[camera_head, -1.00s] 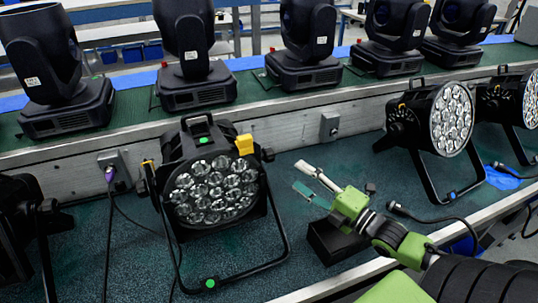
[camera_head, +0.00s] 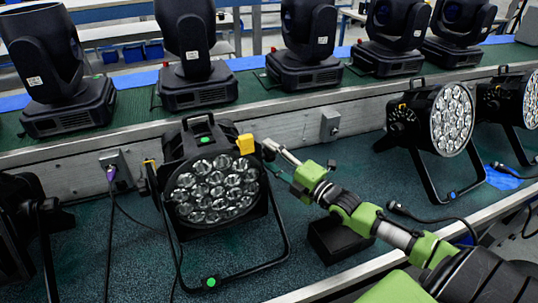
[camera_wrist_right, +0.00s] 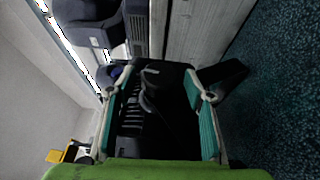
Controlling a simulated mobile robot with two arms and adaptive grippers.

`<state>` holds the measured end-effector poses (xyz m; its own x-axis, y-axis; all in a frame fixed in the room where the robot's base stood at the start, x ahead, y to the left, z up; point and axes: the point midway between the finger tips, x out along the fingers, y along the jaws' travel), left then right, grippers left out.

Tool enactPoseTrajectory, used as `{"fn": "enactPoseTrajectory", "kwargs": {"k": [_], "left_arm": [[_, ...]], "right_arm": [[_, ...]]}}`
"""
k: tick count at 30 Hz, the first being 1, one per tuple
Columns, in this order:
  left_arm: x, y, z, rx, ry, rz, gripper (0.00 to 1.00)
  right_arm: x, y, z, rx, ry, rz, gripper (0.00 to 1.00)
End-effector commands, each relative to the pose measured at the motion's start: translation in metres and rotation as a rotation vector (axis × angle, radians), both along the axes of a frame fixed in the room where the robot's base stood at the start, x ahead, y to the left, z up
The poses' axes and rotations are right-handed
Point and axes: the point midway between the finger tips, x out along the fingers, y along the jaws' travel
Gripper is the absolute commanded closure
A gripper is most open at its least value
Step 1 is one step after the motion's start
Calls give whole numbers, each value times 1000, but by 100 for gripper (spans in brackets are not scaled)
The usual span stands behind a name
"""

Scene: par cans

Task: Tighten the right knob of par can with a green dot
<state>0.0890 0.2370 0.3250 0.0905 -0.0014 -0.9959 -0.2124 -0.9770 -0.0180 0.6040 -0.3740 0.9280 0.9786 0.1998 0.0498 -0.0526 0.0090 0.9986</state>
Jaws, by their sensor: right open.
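The par can with a green dot (camera_head: 211,193) stands on the lower bench shelf, its round cluster of lenses facing me. The green dot (camera_head: 211,282) is on the front bar of its black bracket. Its right knob, at the upper right near the yellow tag (camera_head: 245,144), is mostly hidden by my right gripper (camera_head: 272,157). The fingertips are right beside that side of the can; contact cannot be told. In the right wrist view the gripper (camera_wrist_right: 155,95) is open, with dark parts of the can between its teal-padded fingers. My left gripper is not in view.
A par can with a blue dot (camera_head: 450,118) stands to the right. A black box (camera_head: 340,241) lies below my right arm. Several moving-head lights, such as one (camera_head: 304,45), line the upper shelf. Cables lie around the cans.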

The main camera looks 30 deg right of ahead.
Motion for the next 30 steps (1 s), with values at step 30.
{"fn": "enactPoseTrajectory", "kwargs": {"k": [30], "left_arm": [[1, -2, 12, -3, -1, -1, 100]], "right_arm": [[9, 2, 4, 5, 31, 0, 91]]}}
